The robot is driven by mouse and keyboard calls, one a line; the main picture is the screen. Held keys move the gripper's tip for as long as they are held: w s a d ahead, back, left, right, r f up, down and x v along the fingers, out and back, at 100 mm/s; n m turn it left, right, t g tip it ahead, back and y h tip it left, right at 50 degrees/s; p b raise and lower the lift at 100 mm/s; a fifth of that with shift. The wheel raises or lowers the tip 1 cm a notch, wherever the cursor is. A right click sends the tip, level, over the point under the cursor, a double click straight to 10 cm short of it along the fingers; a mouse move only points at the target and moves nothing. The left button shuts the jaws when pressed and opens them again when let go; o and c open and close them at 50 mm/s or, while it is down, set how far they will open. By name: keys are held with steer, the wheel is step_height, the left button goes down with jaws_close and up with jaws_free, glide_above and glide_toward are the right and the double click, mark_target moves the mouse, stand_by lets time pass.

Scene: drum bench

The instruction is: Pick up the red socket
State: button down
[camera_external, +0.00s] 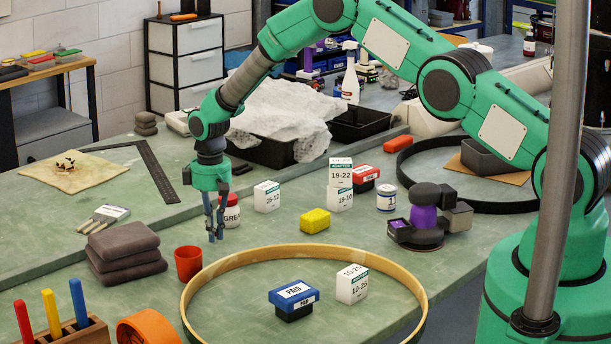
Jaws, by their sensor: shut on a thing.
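A red, hollow, cup-like piece (188,263) stands upright on the green bench at the left of the middle; it is the thing that best fits the red socket. My gripper (215,236) points straight down just to the right of it and a little farther back, apart from it in the picture. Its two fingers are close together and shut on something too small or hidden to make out. A jar with a red lid (231,213) stands right behind the fingers, partly covered by them; I cannot tell whether they touch it.
Folded grey cloths (125,250) lie left of the red piece. A wooden hoop (262,253) surrounds a blue-topped stamp (293,294) and a white box (352,284). A yellow block (315,221) and a white box (267,197) stand right of my gripper. An orange roll (148,327) lies in front.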

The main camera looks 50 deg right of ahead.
steer(key=shift+r, duration=5)
steer(key=shift+d, duration=0.1)
